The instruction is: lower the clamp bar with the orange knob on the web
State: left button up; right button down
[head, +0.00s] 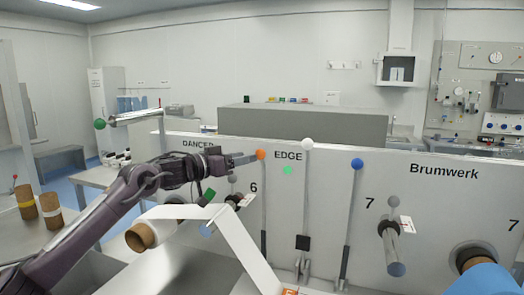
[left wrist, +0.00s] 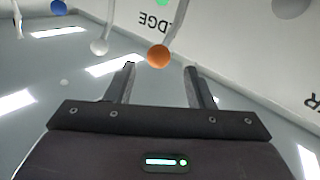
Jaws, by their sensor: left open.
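The orange knob (head: 261,155) sits on top of a thin, nearly upright grey lever (head: 263,205) against the white machine panel. In the left wrist view the orange knob (left wrist: 158,56) shows between and just beyond the fingertips. My left gripper (head: 246,158) is open and points right at the knob from its left side; contact cannot be told. The fingers also show in the left wrist view (left wrist: 160,68). The white web (head: 232,230) runs from a roll (head: 143,236) down to the lower right, past the lever's lower part. My right gripper is not in view.
A white-knobbed lever (head: 307,144) and a blue-knobbed lever (head: 357,164) stand upright to the right. A grey roller (head: 392,250) sticks out further right, with a blue roll (head: 490,283) at the lower right corner. Brown cores (head: 50,212) stand on a table at left.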

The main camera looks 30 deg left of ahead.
aim_at(258, 153)
pick_arm(q)
jog(key=p+x, duration=0.3)
jog(key=x, duration=0.2)
jog(key=shift+w+d+r, duration=0.2)
jog(key=shift+w+d, duration=0.05)
jog(key=shift+w, duration=0.05)
jog(key=shift+w+d+f, duration=0.1)
jog(key=shift+w+f, duration=0.1)
jog(key=shift+w, duration=0.2)
jog(key=shift+c, duration=0.2)
grip_shut()
